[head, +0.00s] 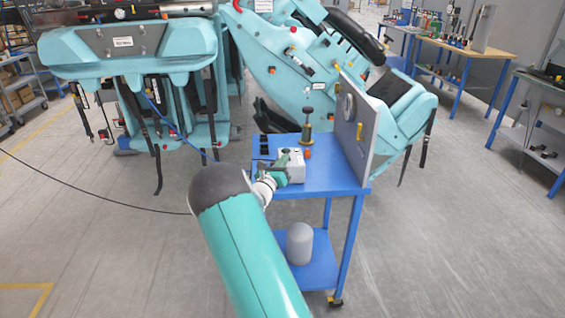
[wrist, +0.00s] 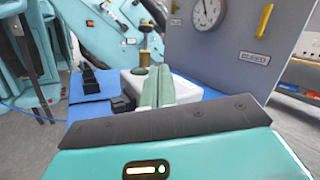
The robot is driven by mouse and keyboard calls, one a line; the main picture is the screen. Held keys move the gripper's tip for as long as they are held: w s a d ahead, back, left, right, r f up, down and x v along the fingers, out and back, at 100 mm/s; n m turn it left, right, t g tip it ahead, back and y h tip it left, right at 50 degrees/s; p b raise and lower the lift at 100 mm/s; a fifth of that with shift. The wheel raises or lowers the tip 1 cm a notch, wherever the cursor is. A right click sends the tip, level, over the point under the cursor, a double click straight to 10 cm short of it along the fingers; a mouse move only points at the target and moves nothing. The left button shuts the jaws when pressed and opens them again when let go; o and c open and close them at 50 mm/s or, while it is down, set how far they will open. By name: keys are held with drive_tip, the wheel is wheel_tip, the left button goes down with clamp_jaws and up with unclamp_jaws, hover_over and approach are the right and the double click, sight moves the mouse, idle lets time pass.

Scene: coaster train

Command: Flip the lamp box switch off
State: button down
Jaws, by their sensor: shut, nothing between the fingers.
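A small white-grey box (head: 297,165), which looks like the lamp box, sits on the blue cart top (head: 325,175). It also shows in the wrist view (wrist: 186,90), partly behind my fingers. My gripper (head: 284,160) is at the box's near left side in the head view. In the wrist view its two green fingers (wrist: 157,78) are together, with nothing between them, and reach over the box. Whether they touch it I cannot tell. The switch cannot be made out; my fingers cover part of the box.
A grey upright panel with a gauge (head: 348,106) and yellow handle (head: 360,131) borders the cart's right side. Black parts (wrist: 92,80) lie left. Teal coaster cars (head: 125,50) stand behind.

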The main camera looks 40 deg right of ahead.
drive_tip(key=shift+s+d+r+m+g+y, duration=0.1)
drive_tip(key=shift+m+g+y, duration=0.05)
drive_tip(key=shift+m, duration=0.3)
drive_tip(key=shift+d+r+m+g+y, duration=0.1)
drive_tip(key=shift+m+g+y, duration=0.05)
drive_tip(key=shift+m, duration=0.3)
drive_tip(key=shift+s+d+r+m+g+y, duration=0.15)
drive_tip(key=shift+r+m+y, duration=0.1)
drive_tip(key=shift+m, duration=0.25)
drive_tip(key=shift+s+d+r+m+g+y, duration=0.15)
drive_tip(key=shift+m+y, duration=0.1)
drive_tip(key=shift+m, duration=0.25)
drive_tip(key=shift+s+d+m+y, duration=0.1)
drive_tip(key=shift+d+m+y, duration=0.05)
drive_tip(key=shift+m+y, duration=0.8)
drive_tip(key=shift+r, duration=0.1)
